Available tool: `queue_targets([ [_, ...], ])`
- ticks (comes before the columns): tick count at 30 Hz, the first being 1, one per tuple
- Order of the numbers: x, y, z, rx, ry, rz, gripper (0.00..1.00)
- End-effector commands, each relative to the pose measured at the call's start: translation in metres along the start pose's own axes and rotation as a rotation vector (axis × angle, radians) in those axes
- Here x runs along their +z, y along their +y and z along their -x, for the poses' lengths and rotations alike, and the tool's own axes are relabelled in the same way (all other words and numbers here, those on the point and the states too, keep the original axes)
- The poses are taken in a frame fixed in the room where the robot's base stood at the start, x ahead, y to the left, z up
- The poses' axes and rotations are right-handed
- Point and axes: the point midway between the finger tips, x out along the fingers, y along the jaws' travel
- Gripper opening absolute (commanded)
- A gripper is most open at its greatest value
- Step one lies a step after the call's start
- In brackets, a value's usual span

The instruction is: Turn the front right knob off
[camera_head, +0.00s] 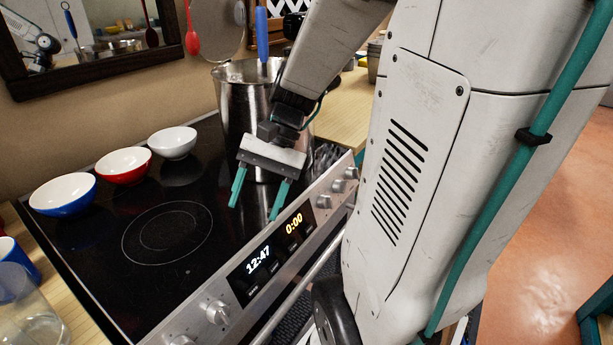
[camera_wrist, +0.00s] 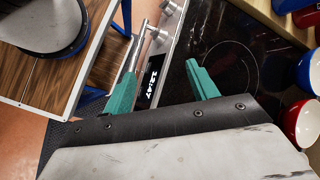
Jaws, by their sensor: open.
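The stove's steel front panel (camera_head: 232,282) carries a clock display and several knobs. Three knobs sit at its right end: an inner knob (camera_head: 324,201), a middle knob (camera_head: 339,186) and an outer knob (camera_head: 351,173). Which one serves the front right burner, and their exact settings, I cannot tell. My gripper (camera_head: 253,212) is open and empty, its teal fingers pointing down above the cooktop behind the display, left of these knobs and apart from them.
A large steel pot (camera_head: 240,90) stands on the cooktop close behind my gripper. A blue bowl (camera_head: 63,193), a red bowl (camera_head: 122,165) and a white bowl (camera_head: 172,142) line the back. A glass (camera_head: 30,318) stands at lower left. The cooktop's left middle is clear.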

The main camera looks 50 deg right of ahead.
Motion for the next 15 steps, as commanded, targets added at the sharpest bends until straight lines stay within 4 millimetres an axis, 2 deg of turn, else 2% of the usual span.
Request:
queue_targets([
  [1,-0.021,0.005,0.004,-0.082,-0.042,-0.106,0.58],
  [5,-0.070,0.021,0.018,-0.313,-0.131,-0.351,0.58],
  [8,-0.111,0.044,0.031,-0.508,-0.191,-0.528,0.58],
  [11,-0.151,0.077,0.043,-0.716,-0.244,-0.698,0.58],
  [14,-0.190,0.122,0.055,-0.936,-0.287,-0.854,0.58],
  [15,-0.203,0.142,0.058,-1.023,-0.302,-0.912,0.58],
])
